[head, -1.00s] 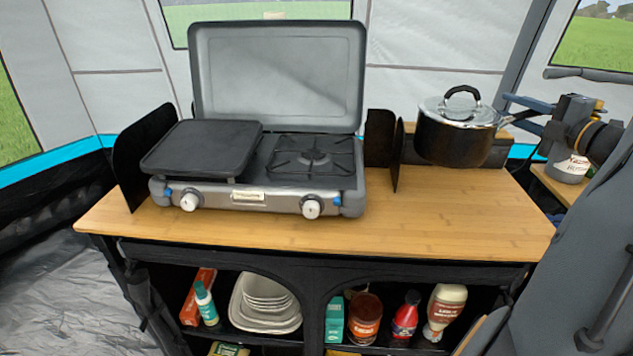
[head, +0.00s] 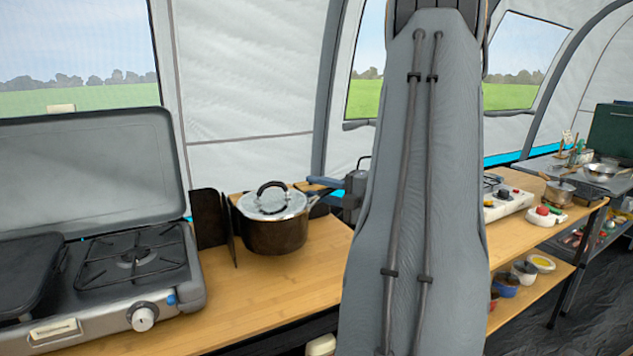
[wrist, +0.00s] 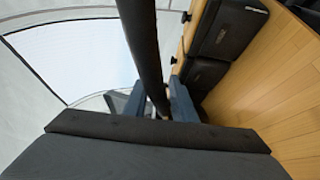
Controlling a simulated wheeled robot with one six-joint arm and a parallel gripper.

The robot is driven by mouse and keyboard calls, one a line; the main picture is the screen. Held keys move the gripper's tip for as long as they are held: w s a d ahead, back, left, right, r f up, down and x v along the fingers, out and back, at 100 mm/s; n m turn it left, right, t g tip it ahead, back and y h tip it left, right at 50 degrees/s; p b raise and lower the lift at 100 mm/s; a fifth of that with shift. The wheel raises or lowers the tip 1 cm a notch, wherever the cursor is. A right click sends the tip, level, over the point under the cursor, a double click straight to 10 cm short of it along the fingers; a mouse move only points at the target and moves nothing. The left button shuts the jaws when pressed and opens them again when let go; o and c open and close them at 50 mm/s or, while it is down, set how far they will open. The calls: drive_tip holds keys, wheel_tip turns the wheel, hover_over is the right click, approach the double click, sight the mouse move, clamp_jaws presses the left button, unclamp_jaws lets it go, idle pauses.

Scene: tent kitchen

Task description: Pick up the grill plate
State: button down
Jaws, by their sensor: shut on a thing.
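The grill plate (head: 32,268) is a flat black slab on the left burner of the grey camping stove (head: 205,286), cut off by the left edge in the head view. My gripper (head: 330,185) is well to its right, beside a black saucepan (head: 277,236) with a steel lid. In the wrist view a dark bar, which looks like the saucepan's handle (wrist: 146,50), runs between the blue fingers of my gripper (wrist: 160,105). The gripper is shut on it. The saucepan appears to stand upright on the counter. My arm hides part of the gripper.
The wooden counter (head: 238,311) is clear in front of the saucepan. Dark upright panels (head: 210,219) stand between stove and saucepan. To the right, beyond my arm, a wooden table (head: 530,232) holds a white hob (head: 508,206). The stove's raised lid (head: 90,165) stands behind the burners.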

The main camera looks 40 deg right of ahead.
drive_tip(key=shift+f, duration=1.7)
drive_tip(key=c, duration=1.5)
unclamp_jaws()
drive_tip(key=shift+f, duration=0.2)
drive_tip(key=shift+o, duration=0.2)
drive_tip(key=shift+s, duration=0.1)
